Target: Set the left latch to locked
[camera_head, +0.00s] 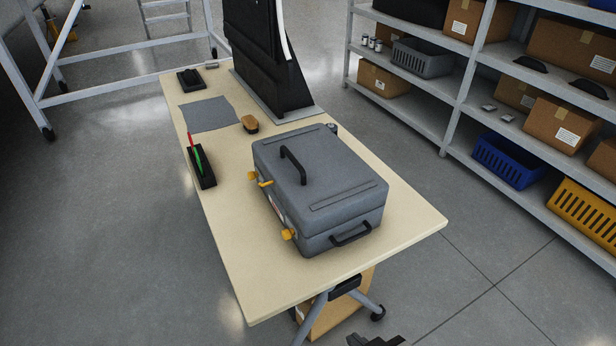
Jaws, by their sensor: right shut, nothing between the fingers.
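A closed grey case (335,178) lies on the table, with a black handle on its lid and another on its near end. Its left-facing side carries two yellow latches. The near latch (288,234) sits by the near corner and looks more compact. I cannot tell for sure which positions they are in. My right gripper (376,341) is shut and empty at the bottom edge, mostly cut off, below the table's near edge and apart from the case. My left gripper is out of view.
The pale table (260,285) also holds a black tray (202,168) with red and green tools, a brush (250,124), a grey cloth (209,114) and a tall black panel (264,55). Shelves (455,100) stand right.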

